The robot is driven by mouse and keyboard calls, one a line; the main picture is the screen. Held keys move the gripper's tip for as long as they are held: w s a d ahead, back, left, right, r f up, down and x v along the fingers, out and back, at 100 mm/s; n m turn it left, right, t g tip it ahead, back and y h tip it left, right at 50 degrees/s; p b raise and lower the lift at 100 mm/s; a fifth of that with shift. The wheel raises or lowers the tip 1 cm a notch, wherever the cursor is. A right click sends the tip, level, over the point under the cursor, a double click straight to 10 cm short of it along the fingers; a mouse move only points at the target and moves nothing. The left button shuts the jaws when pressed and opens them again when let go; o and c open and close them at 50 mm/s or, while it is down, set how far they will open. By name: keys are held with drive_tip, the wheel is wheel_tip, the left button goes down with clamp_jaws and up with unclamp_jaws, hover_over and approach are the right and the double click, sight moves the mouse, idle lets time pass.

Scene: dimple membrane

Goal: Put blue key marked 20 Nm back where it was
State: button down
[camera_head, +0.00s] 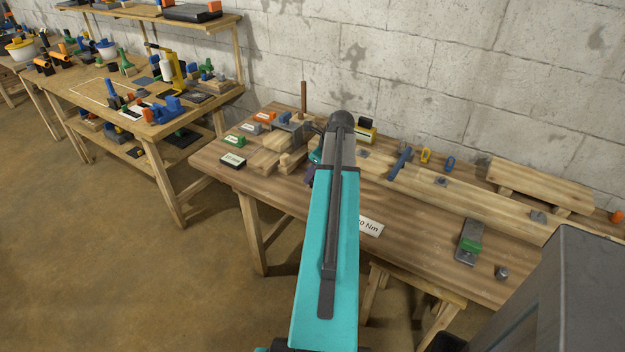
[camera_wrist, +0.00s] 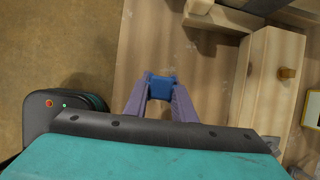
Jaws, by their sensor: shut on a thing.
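In the wrist view, the purple fingers of my gripper (camera_wrist: 161,79) are closed on a small blue piece (camera_wrist: 160,89), which looks like the blue key. Its marking cannot be read here. The wooden tabletop shows below and around it. In the head view, my teal arm hides most of the gripper and the key. A white card (camera_head: 370,226) ending in "0 Nm" lies on the table just right of my arm, partly covered by it. Several small labelled pieces stand at the table's left end, among them an orange one (camera_head: 266,117) and a green one (camera_head: 236,140).
Wooden blocks (camera_head: 272,157) stand left of my arm. The front table strip near the card is mostly clear.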

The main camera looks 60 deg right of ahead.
sight(312, 181)
drive_tip(key=shift+w+d, duration=0.2)
drive_tip(key=shift+d, duration=0.05)
drive_tip(key=shift+f, duration=0.1)
drive_tip(key=shift+f+p, duration=0.45)
drive_tip(key=shift+f, duration=1.25)
drive_tip(key=shift+f, duration=0.1)
drive_tip(key=c, duration=1.5)
unclamp_jaws()
drive_tip(key=shift+b+v, duration=0.7)
drive_tip(key=shift+v, duration=5.45)
